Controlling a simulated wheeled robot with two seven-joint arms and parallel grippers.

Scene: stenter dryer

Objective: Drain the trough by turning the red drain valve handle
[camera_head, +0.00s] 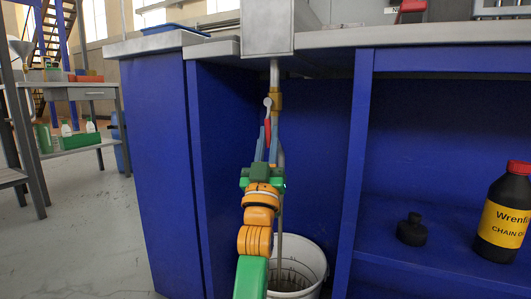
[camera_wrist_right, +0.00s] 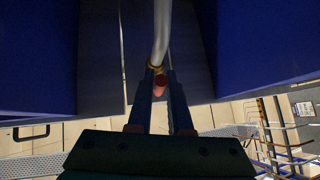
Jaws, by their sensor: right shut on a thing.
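The red drain valve handle (camera_head: 267,131) hangs down beside the vertical drain pipe, below a brass fitting (camera_head: 276,101). The metal trough (camera_head: 268,28) is above, at the top of the pipe. My right gripper (camera_head: 267,142) reaches up from below and is shut on the red handle. In the right wrist view the handle (camera_wrist_right: 159,86) shows between the two fingers, just in front of the pipe (camera_wrist_right: 161,35). The fingers hide part of the handle. A white bucket (camera_head: 312,258) stands on the floor under the pipe. My left gripper is out of view.
Blue cabinet panels stand left (camera_head: 157,170) and right (camera_head: 358,160) of the open bay. A shelf on the right holds a black bottle (camera_head: 499,237) with a yellow label and a small black object (camera_head: 411,230). The grey floor (camera_head: 85,235) at left is clear.

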